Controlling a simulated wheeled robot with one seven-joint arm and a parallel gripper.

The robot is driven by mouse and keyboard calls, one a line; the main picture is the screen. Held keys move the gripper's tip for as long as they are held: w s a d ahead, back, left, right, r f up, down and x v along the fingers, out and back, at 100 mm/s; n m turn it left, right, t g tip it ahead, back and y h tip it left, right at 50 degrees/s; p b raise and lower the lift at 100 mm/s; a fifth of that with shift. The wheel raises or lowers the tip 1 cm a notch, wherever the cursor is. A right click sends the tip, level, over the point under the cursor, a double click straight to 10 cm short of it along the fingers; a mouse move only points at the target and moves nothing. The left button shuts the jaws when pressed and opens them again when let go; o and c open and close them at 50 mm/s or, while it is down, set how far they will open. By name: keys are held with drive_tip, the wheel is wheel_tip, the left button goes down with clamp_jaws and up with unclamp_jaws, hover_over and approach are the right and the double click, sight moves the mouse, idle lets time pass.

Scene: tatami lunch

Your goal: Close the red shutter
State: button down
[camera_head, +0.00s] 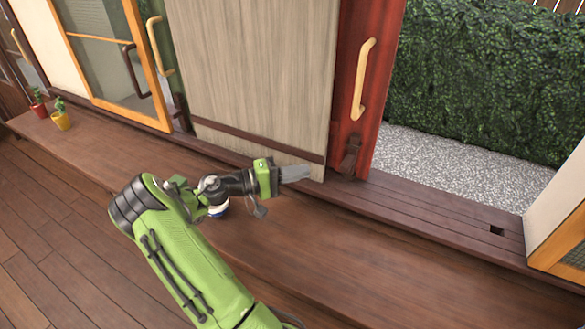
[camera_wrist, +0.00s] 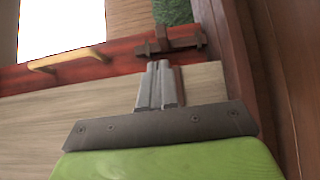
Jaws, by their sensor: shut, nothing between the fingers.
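The red shutter (camera_head: 367,85) shows as a narrow upright red strip right of a grey-brown wooden panel (camera_head: 250,75), which covers the rest of it. A pale wooden handle (camera_head: 362,80) is fixed on the red strip. A dark latch (camera_head: 350,156) sits low on the strip. In the wrist view the red shutter (camera_wrist: 110,62), its handle (camera_wrist: 68,60) and the latch (camera_wrist: 170,42) appear ahead of the fingers. My gripper (camera_head: 308,172) is shut and empty, low in front of the wooden panel, left of the latch and below the handle. It also shows in the wrist view (camera_wrist: 159,66).
An open gap with gravel (camera_head: 450,180) and a hedge (camera_head: 490,80) lies right of the shutter. A floor track (camera_head: 430,222) runs along the sill, with a small dark hole (camera_head: 497,230). A red pot (camera_head: 39,110) and a yellow pot (camera_head: 61,121) stand far left.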

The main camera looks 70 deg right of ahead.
drive_tip(key=b+x, duration=0.1)
drive_tip(key=x, duration=0.6)
drive_tip(key=shift+s+d, duration=0.2)
drive_tip(key=shift+d, duration=0.05)
drive_tip(key=shift+s, duration=0.15)
